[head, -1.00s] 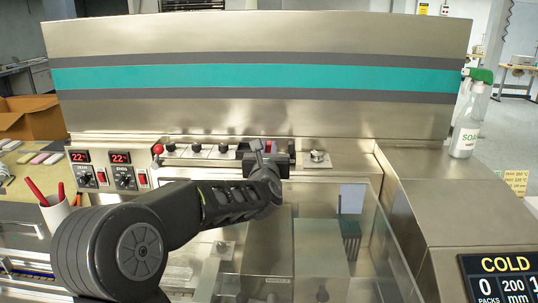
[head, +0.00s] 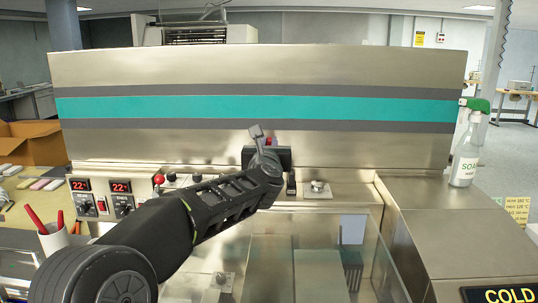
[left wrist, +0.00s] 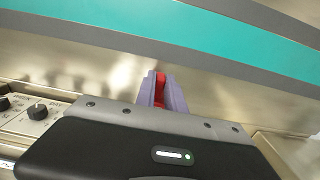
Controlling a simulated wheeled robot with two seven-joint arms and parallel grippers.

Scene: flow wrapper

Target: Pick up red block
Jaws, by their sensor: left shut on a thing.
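My left gripper (head: 264,143) is in front of the steel back panel of the machine, above the row of knobs. It is shut on the red block (left wrist: 160,88), which shows between the two purple-grey fingers in the left wrist view. Much of the block is hidden by the fingers. In the head view only a small bit of red shows at the gripper, and the hand hides the rest. My right gripper is in neither view.
Knobs and red displays (head: 120,186) line the panel at left. A cup with red pens (head: 52,236) stands at front left. A green-topped soap bottle (head: 466,150) stands at right. A clear cover (head: 320,255) lies below my arm.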

